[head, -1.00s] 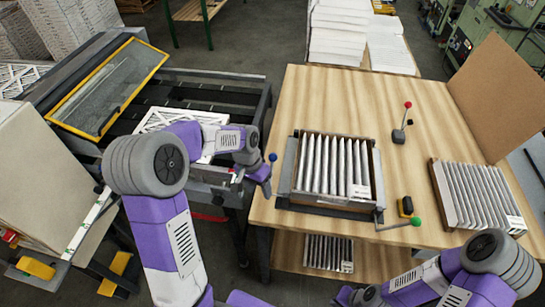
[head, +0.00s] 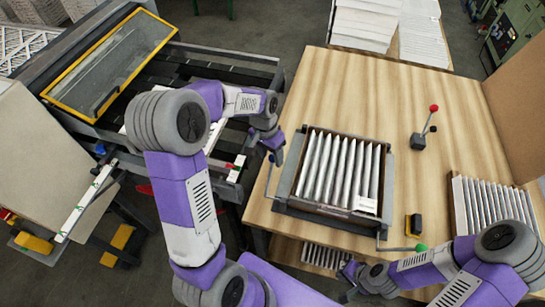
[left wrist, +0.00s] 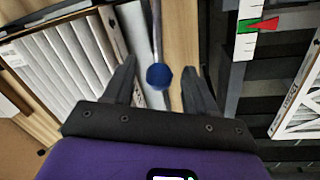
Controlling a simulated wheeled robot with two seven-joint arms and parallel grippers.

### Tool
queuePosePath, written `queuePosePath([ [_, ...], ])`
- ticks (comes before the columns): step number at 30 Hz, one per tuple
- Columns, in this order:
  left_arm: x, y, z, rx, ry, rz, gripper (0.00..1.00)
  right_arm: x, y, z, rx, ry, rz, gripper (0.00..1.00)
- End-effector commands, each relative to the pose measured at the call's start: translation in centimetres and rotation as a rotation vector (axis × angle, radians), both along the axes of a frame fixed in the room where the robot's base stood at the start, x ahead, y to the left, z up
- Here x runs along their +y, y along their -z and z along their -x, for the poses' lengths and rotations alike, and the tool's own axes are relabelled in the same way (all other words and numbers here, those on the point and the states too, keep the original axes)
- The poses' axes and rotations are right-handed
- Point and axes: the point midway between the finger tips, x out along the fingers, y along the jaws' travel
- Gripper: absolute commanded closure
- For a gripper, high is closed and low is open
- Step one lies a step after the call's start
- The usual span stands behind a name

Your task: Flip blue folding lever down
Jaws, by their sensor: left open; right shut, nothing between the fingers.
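The blue lever's round knob (left wrist: 159,76) sits between the open fingers of my left gripper (left wrist: 160,68) in the left wrist view, with a gap visible on each side. Its thin grey rod (left wrist: 155,30) runs away from the knob. In the head view the rod (head: 268,180) stands at the left side of the grey clamping frame (head: 388,185), and the knob is largely hidden by my left gripper (head: 277,157). A pleated filter (head: 335,170) lies in that frame. My right gripper (head: 350,270) is shut and empty, low near the table's front edge.
A green-knobbed crank (head: 420,247) sticks out at the frame's front right. A red-knobbed lever (head: 433,108) stands on the wooden table (head: 390,90). A yellow-black item (head: 414,225) and another filter (head: 490,200) lie to the right. A dark machine bed (head: 245,65) is left.

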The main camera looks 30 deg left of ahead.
Motion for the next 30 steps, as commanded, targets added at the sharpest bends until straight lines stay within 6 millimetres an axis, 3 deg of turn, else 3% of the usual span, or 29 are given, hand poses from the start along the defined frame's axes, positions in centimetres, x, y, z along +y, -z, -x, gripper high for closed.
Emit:
queuePosePath([
  [6,-0.3,2.1,0.0,0.0,0.0,0.0,0.44,0.0,-0.1,-0.1,-0.001,0.0,0.0,1.0],
  [15,-0.3,2.4,0.0,-0.001,0.0,-0.001,0.44,0.0,-0.1,-0.1,-0.001,0.0,0.0,1.0],
  [26,-0.3,2.4,0.0,-0.001,0.0,-0.001,0.99,0.0,-0.1,-0.1,-0.001,0.0,0.0,1.0],
  [30,-0.3,2.3,0.0,-0.001,0.0,-0.001,1.0,0.0,-0.1,-0.1,-0.001,0.0,0.0,1.0],
])
